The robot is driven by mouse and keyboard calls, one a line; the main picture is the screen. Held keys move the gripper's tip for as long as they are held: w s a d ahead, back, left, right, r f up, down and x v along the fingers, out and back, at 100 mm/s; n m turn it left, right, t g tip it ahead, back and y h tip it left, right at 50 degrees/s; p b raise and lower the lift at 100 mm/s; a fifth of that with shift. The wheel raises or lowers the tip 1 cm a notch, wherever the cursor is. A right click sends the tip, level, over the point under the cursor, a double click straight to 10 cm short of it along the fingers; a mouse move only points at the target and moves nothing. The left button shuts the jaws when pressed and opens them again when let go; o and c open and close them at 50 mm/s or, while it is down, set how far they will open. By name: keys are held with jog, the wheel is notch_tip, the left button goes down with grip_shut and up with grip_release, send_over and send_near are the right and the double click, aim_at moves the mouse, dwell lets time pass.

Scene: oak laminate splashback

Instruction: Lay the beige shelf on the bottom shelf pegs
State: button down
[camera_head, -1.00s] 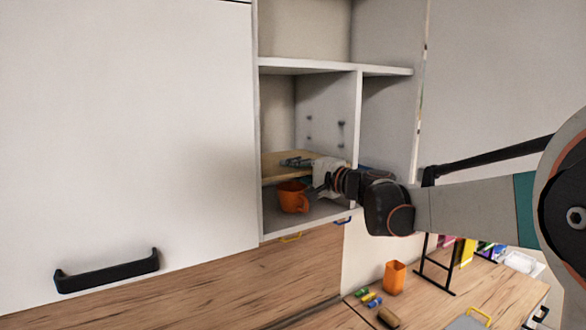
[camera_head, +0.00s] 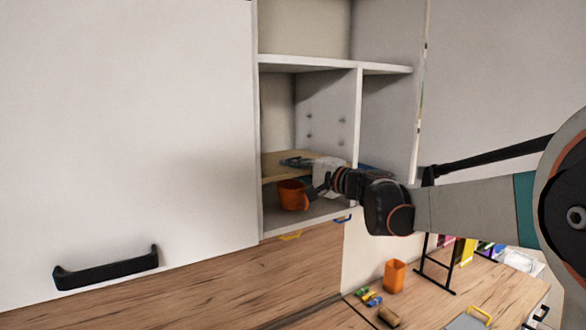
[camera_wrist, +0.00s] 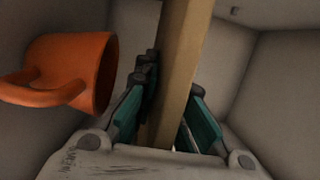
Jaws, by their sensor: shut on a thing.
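The beige shelf (camera_head: 274,169) is a thin board inside the lower left compartment of the wall cabinet, above the cabinet floor and below the pegs I can see. My gripper (camera_head: 306,172) reaches in from the right and is shut on its front edge. In the wrist view the shelf (camera_wrist: 178,70) runs between the two teal-and-black fingers of my gripper (camera_wrist: 172,100). Small dark pegs (camera_head: 308,138) show in two rows on the compartment's right wall. Whether the shelf touches any peg is hidden.
An orange mug (camera_head: 291,196) stands on the compartment floor just under the shelf, close to my gripper; in the wrist view the mug (camera_wrist: 72,70) is left of the fingers. A divider (camera_head: 355,120) bounds the compartment on the right. A closed white door (camera_head: 130,130) is at left.

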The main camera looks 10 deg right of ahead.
jog(key=c, duration=1.6)
grip_release()
jog(key=shift+d, duration=0.1)
